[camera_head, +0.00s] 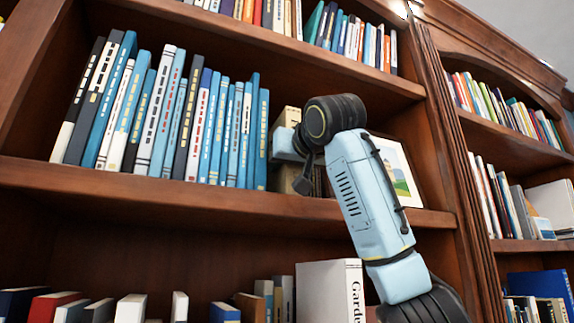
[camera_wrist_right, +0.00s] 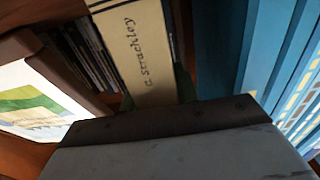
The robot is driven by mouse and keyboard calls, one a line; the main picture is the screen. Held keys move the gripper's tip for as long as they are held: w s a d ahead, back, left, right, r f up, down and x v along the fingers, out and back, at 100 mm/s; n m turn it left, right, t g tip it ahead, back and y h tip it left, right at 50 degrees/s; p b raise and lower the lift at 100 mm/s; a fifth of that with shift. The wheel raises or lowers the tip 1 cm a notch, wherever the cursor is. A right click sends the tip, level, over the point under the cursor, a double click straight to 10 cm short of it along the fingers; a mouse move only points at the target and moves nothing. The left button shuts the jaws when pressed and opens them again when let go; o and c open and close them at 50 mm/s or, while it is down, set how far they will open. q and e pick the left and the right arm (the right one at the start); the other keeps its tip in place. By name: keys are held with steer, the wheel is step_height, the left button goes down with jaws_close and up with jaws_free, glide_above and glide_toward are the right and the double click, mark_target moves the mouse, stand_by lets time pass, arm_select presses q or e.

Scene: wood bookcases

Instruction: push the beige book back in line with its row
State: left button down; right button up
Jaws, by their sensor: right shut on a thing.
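The beige book (camera_head: 288,117) stands upright just right of the blue-and-white row on the middle shelf; my right wrist and gripper cover its middle in the head view. In the right wrist view the beige book (camera_wrist_right: 136,50) shows its spine, with dark lettering and a dark band. My right gripper (camera_head: 284,146) is at this spine, and its dark edge (camera_wrist_right: 180,115) crosses the lower part of the wrist view. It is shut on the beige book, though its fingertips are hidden. My left gripper is out of view.
Blue books (camera_head: 228,130) fill the shelf to the left, close beside the gripper in the wrist view (camera_wrist_right: 245,45). A framed picture (camera_head: 397,170) stands to the right, close to my right arm. The shelf edge (camera_head: 120,185) runs below, and an upright post (camera_head: 440,130) borders the right.

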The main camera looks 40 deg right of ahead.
jaws_close()
steer(key=shift+s, duration=0.15)
steer(key=shift+s, duration=0.25)
steer(key=shift+s+d, duration=0.25)
steer(key=shift+s, duration=0.3)
steer(key=o, duration=1.1)
jaws_free()
steer(key=shift+w+a, duration=0.1)
steer(key=shift+w, duration=0.2)
steer(key=shift+s, duration=0.15)
steer(key=shift+s, duration=0.1)
